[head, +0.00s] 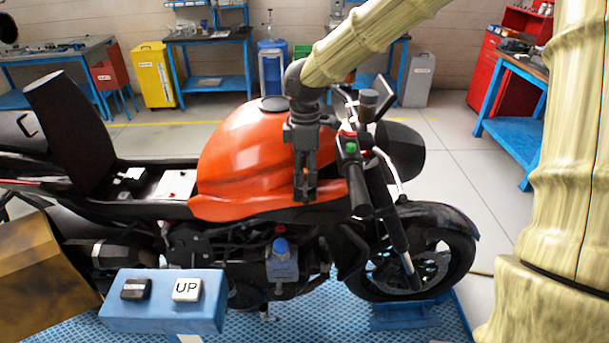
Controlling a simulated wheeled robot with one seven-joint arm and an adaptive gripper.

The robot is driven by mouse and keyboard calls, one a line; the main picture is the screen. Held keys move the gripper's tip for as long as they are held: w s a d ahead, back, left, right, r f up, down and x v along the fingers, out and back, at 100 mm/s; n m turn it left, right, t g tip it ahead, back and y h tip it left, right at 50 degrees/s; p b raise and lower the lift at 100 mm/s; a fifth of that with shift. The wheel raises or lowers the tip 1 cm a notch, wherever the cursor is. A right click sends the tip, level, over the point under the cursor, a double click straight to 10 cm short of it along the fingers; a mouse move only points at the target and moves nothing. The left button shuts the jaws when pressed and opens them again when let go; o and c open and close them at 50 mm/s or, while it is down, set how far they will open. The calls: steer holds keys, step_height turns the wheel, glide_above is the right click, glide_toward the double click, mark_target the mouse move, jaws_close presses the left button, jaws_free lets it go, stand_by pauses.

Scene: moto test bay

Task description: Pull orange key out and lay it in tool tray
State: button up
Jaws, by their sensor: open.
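The orange motorcycle (245,160) stands side-on with its handlebar to the right. My gripper (305,197) points down in front of the right part of the orange tank, left of the handlebar grip (357,185). It is open, and I see nothing held in it. I cannot make out the orange key; the area around the steering head is partly covered by my arm and gripper. I cannot pick out a tool tray with certainty.
A blue button box (165,315) with a black button and a white UP button is in front. The front wheel (425,265) rests by a blue stand. A blue workbench (518,95) and a red cabinet (482,75) stand at right. Floor between is clear.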

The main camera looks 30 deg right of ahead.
mark_target(305, 170)
steer(key=shift+c, duration=0.4)
jaws_close()
steer(key=shift+r+p, duration=0.2)
steer(key=shift+p, duration=0.1)
steer(key=shift+r+p, duration=2.2)
steer(key=shift+r, duration=0.55)
steer(key=shift+r, duration=0.1)
